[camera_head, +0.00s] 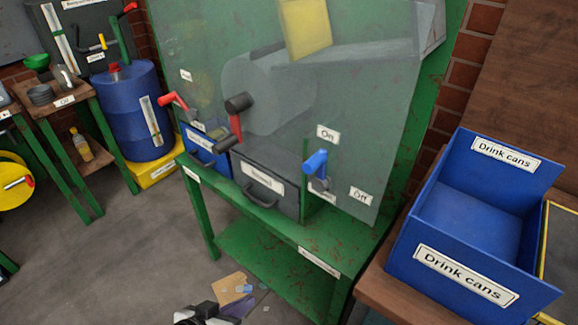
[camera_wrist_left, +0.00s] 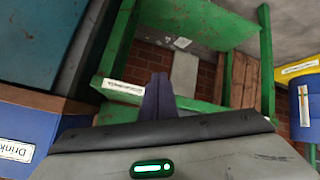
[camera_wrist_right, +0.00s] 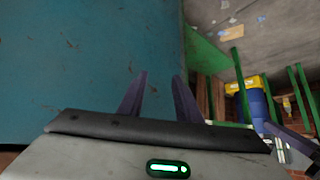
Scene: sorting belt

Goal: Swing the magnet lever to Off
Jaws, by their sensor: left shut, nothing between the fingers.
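The lever with the blue handle (camera_head: 316,163) is on the front of the green machine, between the "On" label (camera_head: 328,133) and the "Off" label (camera_head: 360,195). Its handle points up, nearer "On". A small label behind it is partly hidden. My left gripper (camera_head: 235,305) is low at the bottom of the head view, well below and left of the lever. In the left wrist view its fingers (camera_wrist_left: 157,97) are together and empty. My right gripper (camera_wrist_right: 157,97) is open and empty in its wrist view, facing a teal surface; the head view does not show it.
A clear panel (camera_head: 390,120) stands behind the lever. The blue "Drink cans" bin (camera_head: 475,220) stands at right. The floor (camera_head: 120,250) at left is mostly clear.

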